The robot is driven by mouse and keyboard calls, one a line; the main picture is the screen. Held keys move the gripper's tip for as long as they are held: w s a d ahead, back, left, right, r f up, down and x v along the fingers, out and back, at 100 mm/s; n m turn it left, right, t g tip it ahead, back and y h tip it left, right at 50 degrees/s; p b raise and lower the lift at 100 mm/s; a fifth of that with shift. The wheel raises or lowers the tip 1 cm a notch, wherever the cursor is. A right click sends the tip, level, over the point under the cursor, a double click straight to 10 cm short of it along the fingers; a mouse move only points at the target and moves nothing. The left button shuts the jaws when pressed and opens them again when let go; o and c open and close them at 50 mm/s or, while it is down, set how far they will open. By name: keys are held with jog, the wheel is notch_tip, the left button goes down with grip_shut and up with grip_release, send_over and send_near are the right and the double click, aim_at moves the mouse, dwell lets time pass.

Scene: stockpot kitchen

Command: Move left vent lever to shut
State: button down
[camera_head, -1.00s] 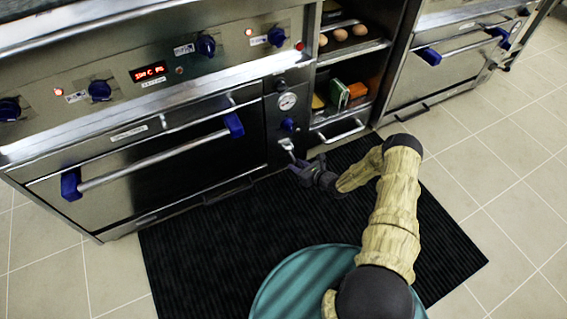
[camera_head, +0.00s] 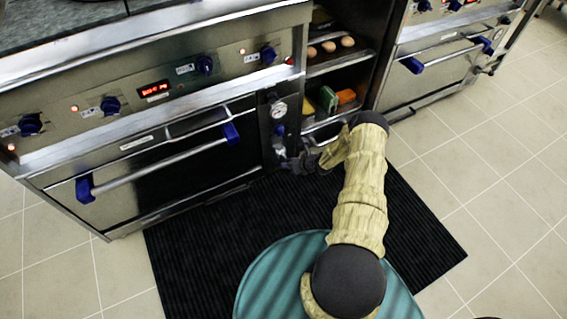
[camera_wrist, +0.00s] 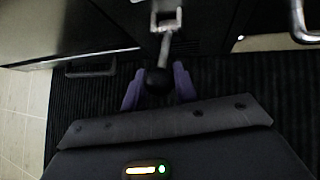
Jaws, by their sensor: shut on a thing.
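The left vent lever (camera_wrist: 164,46) is a short metal arm with a dark round knob (camera_wrist: 157,80), coming out of a bracket low on the narrow oven panel. My gripper (camera_wrist: 158,92) has its purple fingers on both sides of the knob and is shut on it. In the head view my gripper (camera_head: 292,163) is at the foot of the panel, below the round gauge (camera_head: 279,110) and a blue knob (camera_head: 279,130). There the lever is small and mostly hidden by the gripper. I cannot read any shut marking.
The oven door with its long handle (camera_head: 160,170) is left of the panel. Open shelves with eggs (camera_head: 329,46) and boxes (camera_head: 328,99) are to the right, with a drawer handle beneath. A black ribbed mat (camera_head: 190,240) covers the floor in front.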

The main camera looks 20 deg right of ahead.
jog(key=shift+w+a+r, duration=0.1)
jog(key=shift+w+r, duration=0.15)
jog(key=shift+r, duration=0.2)
jog(key=c, duration=1.1)
grip_release()
jog(key=shift+r, duration=0.1)
jog(key=shift+c, duration=0.2)
jog(key=shift+s, duration=0.1)
jog(key=p+v, duration=0.6)
jog(key=v, duration=1.1)
jog(key=shift+s+p, duration=0.15)
jog(key=shift+p, duration=0.2)
